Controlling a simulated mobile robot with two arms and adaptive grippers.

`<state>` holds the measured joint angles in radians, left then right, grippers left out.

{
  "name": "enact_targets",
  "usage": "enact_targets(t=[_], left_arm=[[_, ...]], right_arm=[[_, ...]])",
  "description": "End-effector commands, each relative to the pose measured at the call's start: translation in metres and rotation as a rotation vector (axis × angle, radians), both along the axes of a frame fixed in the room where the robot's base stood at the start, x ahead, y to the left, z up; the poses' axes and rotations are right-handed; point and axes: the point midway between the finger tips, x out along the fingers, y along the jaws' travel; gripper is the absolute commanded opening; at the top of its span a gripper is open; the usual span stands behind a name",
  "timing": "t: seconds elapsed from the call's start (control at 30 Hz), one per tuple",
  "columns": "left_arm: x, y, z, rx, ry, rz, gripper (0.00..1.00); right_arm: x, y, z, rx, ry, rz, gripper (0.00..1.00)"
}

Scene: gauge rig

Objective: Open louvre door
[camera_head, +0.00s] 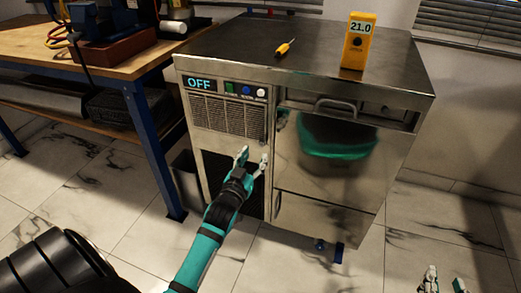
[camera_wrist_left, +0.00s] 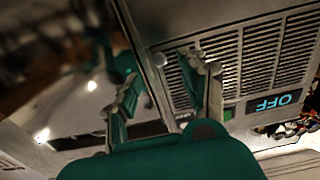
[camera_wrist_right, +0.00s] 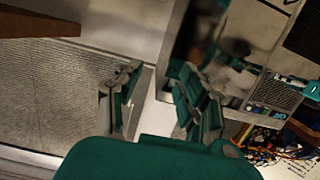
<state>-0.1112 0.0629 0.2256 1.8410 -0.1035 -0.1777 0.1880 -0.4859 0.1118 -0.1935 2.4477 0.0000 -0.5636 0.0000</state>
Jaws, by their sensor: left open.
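The louvre door (camera_head: 225,116) is the slatted metal panel at the machine's upper left front, below the OFF display (camera_head: 201,84). It looks flush with the front. In the left wrist view, the slats (camera_wrist_left: 262,62) fill the upper right, with a small rounded knob (camera_wrist_left: 158,60) near their edge. My left gripper (camera_head: 254,161) is open and empty, in front of the machine just below the louvre's lower right corner. Whether it touches anything is unclear. My right gripper (camera_head: 445,284) is at the bottom right, partly cut off. Its fingers (camera_wrist_right: 160,100) are apart and empty.
A steel lid with a bar handle (camera_head: 336,106) is right of the louvre. A yellow meter (camera_head: 358,42) reading 21.0 and a yellow screwdriver (camera_head: 285,47) are on the machine's top (camera_head: 240,42). A blue-legged workbench (camera_head: 150,140) stands left. The tiled floor in front is clear.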

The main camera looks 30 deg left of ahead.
Motion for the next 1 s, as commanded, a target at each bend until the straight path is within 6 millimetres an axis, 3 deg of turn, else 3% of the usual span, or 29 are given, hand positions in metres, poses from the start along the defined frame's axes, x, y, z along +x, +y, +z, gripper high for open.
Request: enact_targets(t=[0.1,0.33,0.77,1.0], left_arm=[[0.023,0.006,-0.001,0.001,-0.003,0.0,0.44],[0.05,0.012,-0.001,0.0,-0.001,0.0,0.44],[0.058,0.014,0.0,0.0,0.0,0.0,0.44],[0.058,0.014,0.0,0.0,0.0,0.0,0.14]], right_arm=[[0.005,0.005,0.021,0.033,-0.131,0.008,0.4],[0.006,0.01,0.055,0.081,-0.315,0.02,0.4],[0.005,0.011,0.067,0.097,-0.375,0.023,0.4],[0.005,0.011,0.067,0.096,-0.374,0.023,0.4]])
